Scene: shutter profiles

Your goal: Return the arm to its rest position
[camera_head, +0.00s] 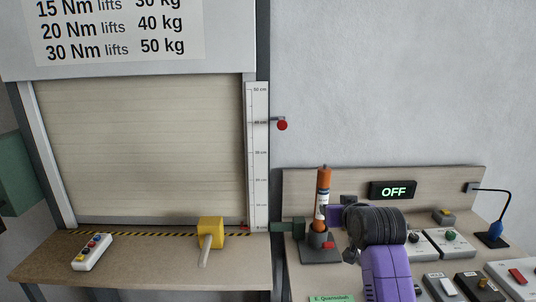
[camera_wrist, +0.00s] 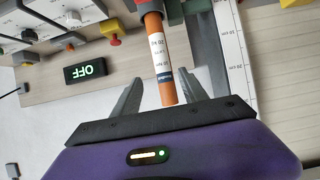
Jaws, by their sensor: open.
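My gripper (camera_wrist: 162,86) is open in the wrist view, with one grey finger on each side of an orange and white labelled cylinder (camera_wrist: 157,50). I see no finger clearly touching it. In the head view my purple and black arm (camera_head: 385,265) reaches in from the lower right, and its end is beside the cylinder (camera_head: 323,184). The cylinder stands upright in a dark holder (camera_head: 319,254) on the bench. My fingers are mostly hidden by my wrist in the head view.
A closed shutter (camera_head: 140,150) with a scale strip (camera_head: 257,160) is at left. A yellow block with a handle (camera_head: 211,233) and a button box (camera_head: 91,252) lie before it. An OFF display (camera_head: 393,190), control boxes (camera_head: 447,242) and a blue device (camera_head: 495,230) are at right.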

